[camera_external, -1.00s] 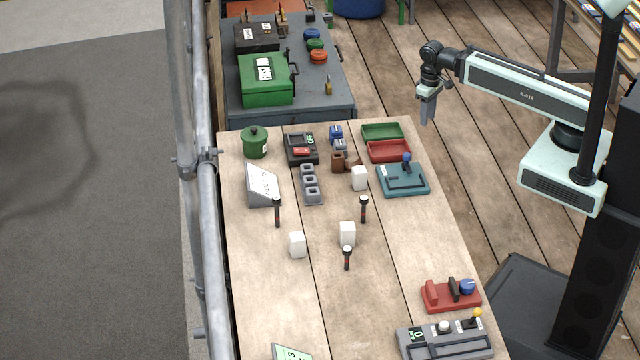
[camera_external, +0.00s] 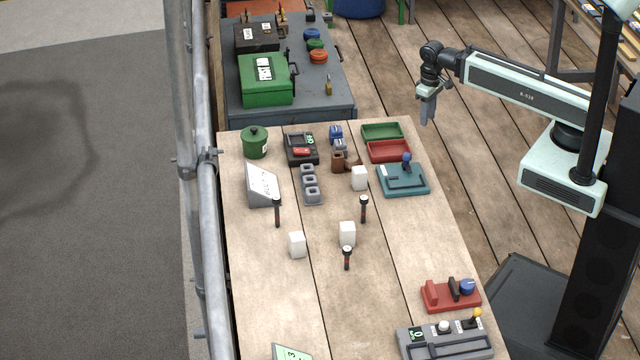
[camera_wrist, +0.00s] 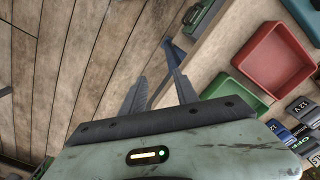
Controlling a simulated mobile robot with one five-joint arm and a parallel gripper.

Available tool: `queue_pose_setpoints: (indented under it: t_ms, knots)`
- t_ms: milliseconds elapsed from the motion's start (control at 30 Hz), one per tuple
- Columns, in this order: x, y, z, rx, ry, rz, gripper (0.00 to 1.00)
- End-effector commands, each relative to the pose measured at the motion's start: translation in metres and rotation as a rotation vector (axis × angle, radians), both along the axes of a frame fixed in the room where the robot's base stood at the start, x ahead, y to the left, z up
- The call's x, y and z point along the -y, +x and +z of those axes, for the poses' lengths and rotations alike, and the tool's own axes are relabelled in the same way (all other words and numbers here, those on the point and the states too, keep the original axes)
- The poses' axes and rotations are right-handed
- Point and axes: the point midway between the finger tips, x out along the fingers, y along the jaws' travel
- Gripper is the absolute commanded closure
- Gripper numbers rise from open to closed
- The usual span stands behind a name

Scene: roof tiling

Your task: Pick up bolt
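No bolt shows in the wrist view.
White blocks (camera_external: 297,245) stand among the bolts. A teal fixture (camera_external: 403,181), red tray (camera_external: 389,151) and green tray (camera_external: 382,132) lie near the right edge. A green pot (camera_external: 255,143) is at the back left. The front middle of the table is clear.

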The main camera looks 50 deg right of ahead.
Motion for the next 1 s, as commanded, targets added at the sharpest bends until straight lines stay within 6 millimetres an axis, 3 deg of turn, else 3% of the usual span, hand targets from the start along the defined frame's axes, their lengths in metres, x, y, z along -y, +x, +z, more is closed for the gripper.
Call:
queue_pose_setpoints:
  t_ms: [333,367,400,733,767,867,967,1000]
  knots:
    - [0.0,0.0,0.0,0.0,0.0,0.0,0.64]
    - [0.0,0.0,0.0,0.0,0.0,0.0,0.61]
    - [0.0,0.0,0.0,0.0,0.0,0.0,0.52]
    - [-0.007,0.001,0.002,-0.003,0.02,-0.001,0.52]
    - [-0.016,0.002,0.003,-0.006,0.042,0.001,0.52]
    - [-0.08,0.009,0.006,-0.002,0.182,0.065,0.52]
    - [-0.175,0.009,0.022,-0.013,0.397,0.152,0.52]
    - [-0.216,0.006,0.032,-0.022,0.493,0.189,0.52]
